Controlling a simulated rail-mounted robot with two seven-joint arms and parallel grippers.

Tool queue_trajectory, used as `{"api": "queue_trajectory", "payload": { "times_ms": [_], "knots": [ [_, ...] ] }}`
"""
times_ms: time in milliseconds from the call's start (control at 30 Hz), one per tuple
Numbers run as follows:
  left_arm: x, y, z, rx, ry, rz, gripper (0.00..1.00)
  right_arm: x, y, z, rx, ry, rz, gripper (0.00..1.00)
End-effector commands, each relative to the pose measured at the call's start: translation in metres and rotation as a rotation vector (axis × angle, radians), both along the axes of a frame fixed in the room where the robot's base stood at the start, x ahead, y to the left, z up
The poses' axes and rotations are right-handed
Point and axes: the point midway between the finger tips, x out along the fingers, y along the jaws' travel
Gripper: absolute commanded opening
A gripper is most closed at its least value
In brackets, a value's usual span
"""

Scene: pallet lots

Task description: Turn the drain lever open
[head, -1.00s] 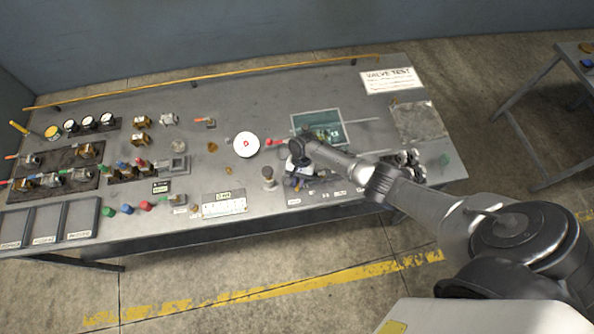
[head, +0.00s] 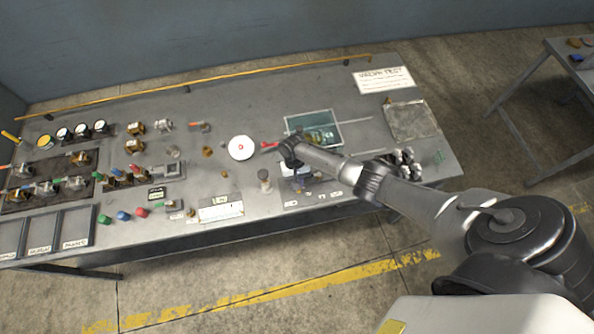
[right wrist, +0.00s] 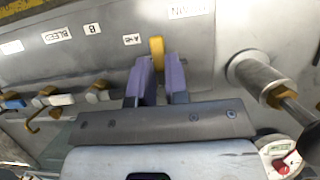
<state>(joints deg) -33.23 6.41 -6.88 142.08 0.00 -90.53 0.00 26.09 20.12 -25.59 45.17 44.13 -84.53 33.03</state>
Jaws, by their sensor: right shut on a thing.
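My right gripper (right wrist: 160,75) has its two purple fingers closed on a yellow lever handle (right wrist: 157,48) in the right wrist view. A label reading DRAIN (right wrist: 188,12), upside down, lies just beyond and to the right of that handle. The lever's body and pivot are hidden behind the fingers and hand. In the head view the right arm reaches over the small labelled valve panel (head: 312,192) near the bench's front edge; the fingers are hard to make out there. My left gripper is not in view.
In the right wrist view, several small valves (right wrist: 50,98) sit left of the fingers and a round metal post (right wrist: 255,75) stands close on the right. A white disc with a red centre (head: 241,148) lies left of the arm. The grey bench (head: 255,105) is clear behind it.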

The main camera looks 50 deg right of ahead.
Motion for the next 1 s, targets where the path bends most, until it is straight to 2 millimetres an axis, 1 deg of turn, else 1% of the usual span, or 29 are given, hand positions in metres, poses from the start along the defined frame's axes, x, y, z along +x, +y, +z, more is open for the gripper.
{"api": "queue_trajectory", "payload": {
  "times_ms": [267, 300, 500, 567, 833, 933, 1000],
  "knots": [
    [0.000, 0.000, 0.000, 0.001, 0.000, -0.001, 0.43, 0.000, 0.000, 0.000, 0.000, 0.000, 0.002, 0.00],
    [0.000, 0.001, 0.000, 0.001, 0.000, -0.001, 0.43, 0.000, 0.000, 0.000, 0.000, 0.000, 0.002, 0.16],
    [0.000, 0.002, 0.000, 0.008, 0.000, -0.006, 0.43, 0.000, 0.000, 0.000, 0.000, 0.000, 0.001, 0.35],
    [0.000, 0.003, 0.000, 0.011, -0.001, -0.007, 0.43, 0.000, 0.000, 0.000, 0.000, -0.001, 0.001, 0.40],
    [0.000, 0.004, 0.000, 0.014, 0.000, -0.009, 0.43, 0.001, -0.001, 0.002, 0.000, -0.001, 0.001, 0.40],
    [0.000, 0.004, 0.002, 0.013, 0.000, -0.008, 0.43, 0.004, -0.002, 0.010, 0.000, -0.003, 0.001, 0.40],
    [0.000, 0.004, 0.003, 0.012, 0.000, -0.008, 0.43, 0.007, -0.004, 0.019, 0.000, -0.003, 0.001, 0.40]
  ]
}}
